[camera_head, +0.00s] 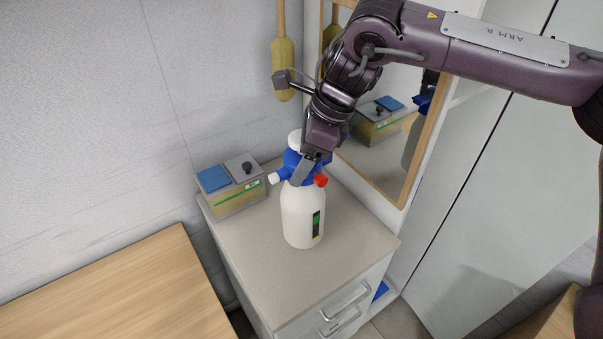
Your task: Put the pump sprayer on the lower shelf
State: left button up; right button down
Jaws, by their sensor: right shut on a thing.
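The pump sprayer (302,218) has a white bottle, a blue head, a white nozzle on the left and a red part on the right. It is upright over the top of a small drawer cabinet (262,285). I cannot tell whether its base touches the top. My right gripper (302,172) comes down from above and is shut on the sprayer at its blue head, partly hiding it. My left gripper is not in view. I cannot clearly make out a lower shelf.
A box with blue and grey lids (234,188) stands left of the sprayer. A wood-framed mirror (411,168) is behind, with a wooden brush (284,62) hanging on the wall. A bare wooden tabletop (125,298) is at lower left. A tall pale panel (475,200) stands right.

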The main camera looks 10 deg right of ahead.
aim_at(302, 200)
jog(key=shift+w+f+p, duration=0.1)
jog(key=shift+f+p, duration=0.45)
jog(key=shift+f, duration=2.05)
jog(key=shift+c, duration=1.5)
grip_release()
